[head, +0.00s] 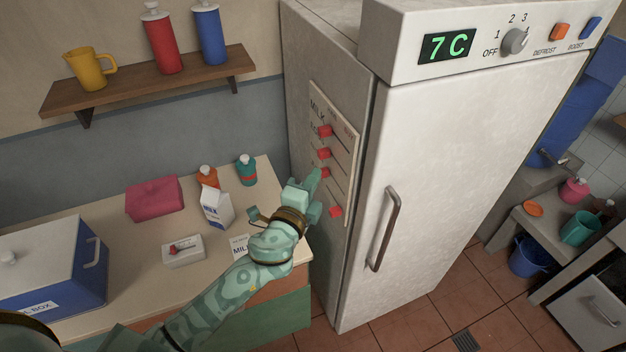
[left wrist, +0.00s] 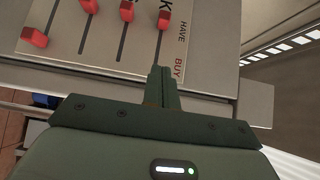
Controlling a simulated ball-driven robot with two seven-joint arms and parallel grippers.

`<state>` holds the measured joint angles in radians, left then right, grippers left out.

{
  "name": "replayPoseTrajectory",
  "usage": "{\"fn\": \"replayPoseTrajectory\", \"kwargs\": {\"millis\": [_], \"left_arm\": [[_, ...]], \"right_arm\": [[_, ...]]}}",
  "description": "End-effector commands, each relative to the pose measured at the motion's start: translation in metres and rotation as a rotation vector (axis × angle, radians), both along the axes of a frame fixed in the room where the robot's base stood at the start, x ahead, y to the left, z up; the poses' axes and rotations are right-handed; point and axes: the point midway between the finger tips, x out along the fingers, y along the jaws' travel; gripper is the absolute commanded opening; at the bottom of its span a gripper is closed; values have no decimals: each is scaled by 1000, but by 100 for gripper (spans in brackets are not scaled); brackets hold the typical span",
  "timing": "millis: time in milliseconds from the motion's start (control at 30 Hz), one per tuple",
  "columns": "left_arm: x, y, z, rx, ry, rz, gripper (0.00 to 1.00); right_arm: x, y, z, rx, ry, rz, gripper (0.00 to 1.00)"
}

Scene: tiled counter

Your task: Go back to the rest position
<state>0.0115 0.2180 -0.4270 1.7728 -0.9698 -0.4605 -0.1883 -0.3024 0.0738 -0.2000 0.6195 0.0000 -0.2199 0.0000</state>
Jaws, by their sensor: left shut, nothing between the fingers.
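My left gripper (head: 316,182) is shut and empty, at the side of the fridge in front of the slider board (head: 335,118). In the left wrist view its closed fingers (left wrist: 163,85) point at the lower end of one slot on the board (left wrist: 110,52). Red sliders show on the board, among them a low one (head: 335,212). I cannot tell whether the fingertips touch the board. My right gripper is not in view.
The fridge (head: 450,140) with a long handle (head: 385,230) stands right of my left arm. Below the arm, the counter (head: 130,245) bears a blue box (head: 60,275), a pink bundle (head: 154,198), a carton (head: 217,209) and small bottles. A shelf (head: 150,82) hangs above.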

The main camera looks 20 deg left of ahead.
Motion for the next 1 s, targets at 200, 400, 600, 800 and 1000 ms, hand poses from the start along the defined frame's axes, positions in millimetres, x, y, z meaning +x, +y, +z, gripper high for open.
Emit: {"fn": "replayPoseTrajectory", "kwargs": {"millis": [200, 400, 600, 800, 1000], "left_arm": [[0, 0, 0, -1, 0, 0, 0], [0, 0, 0, -1, 0, 0, 0], [1, 1, -43, -146, 120, -20, 0], [-30, 29, -210, -411, 460, 83, 0], [-113, 58, -376, -652, 760, 281, 0]], "right_arm": [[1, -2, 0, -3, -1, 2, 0], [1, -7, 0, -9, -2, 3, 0], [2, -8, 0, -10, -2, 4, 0], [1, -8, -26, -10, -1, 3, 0], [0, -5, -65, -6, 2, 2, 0]]}}
